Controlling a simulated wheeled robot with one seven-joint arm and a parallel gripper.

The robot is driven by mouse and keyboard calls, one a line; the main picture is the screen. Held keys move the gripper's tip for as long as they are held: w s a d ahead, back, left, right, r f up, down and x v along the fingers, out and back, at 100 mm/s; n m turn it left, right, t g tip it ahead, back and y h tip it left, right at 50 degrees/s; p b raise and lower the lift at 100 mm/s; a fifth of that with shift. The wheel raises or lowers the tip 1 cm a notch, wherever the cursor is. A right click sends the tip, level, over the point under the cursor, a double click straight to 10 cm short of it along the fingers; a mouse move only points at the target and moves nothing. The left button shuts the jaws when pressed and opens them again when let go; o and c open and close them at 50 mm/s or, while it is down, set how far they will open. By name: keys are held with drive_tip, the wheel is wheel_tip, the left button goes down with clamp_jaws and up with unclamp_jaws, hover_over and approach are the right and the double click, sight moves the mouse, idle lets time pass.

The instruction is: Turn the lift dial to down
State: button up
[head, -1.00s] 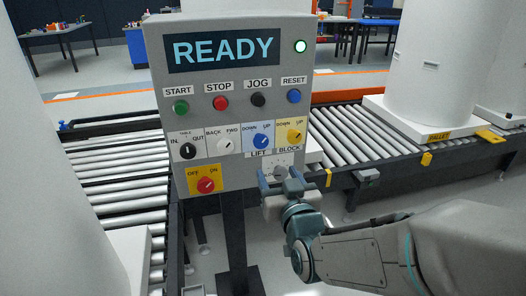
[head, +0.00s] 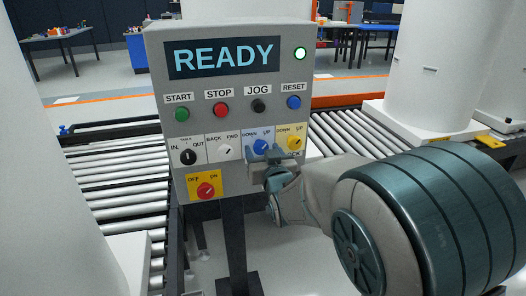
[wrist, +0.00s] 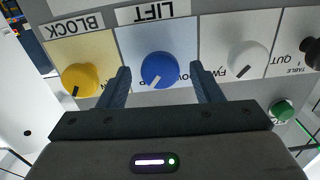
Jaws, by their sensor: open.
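The blue lift dial (head: 260,147) is on the grey control panel (head: 232,100), between the white dial and the yellow dial. In the wrist view, which shows the panel upside down, the blue dial (wrist: 160,69) has its white mark toward the lower left, the side away from the DOWN label. That matches UP in the head view. My gripper (head: 274,156) is open in front of the panel, just below the dial in the head view. In the wrist view its two fingers (wrist: 160,80) stand on either side of the blue dial, apart from it.
The yellow block dial (wrist: 80,79) and white back/forward dial (wrist: 247,61) flank the fingers closely. The red off/on dial (head: 205,190) is lower left. The display (head: 223,56) reads READY beside a lit green lamp (head: 300,53). Roller conveyors (head: 115,190) lie behind the panel.

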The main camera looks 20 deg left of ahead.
drive_tip(key=shift+w+a, duration=0.1)
drive_tip(key=shift+c, duration=0.3)
drive_tip(key=c, duration=0.9)
drive_tip(key=shift+c, duration=0.2)
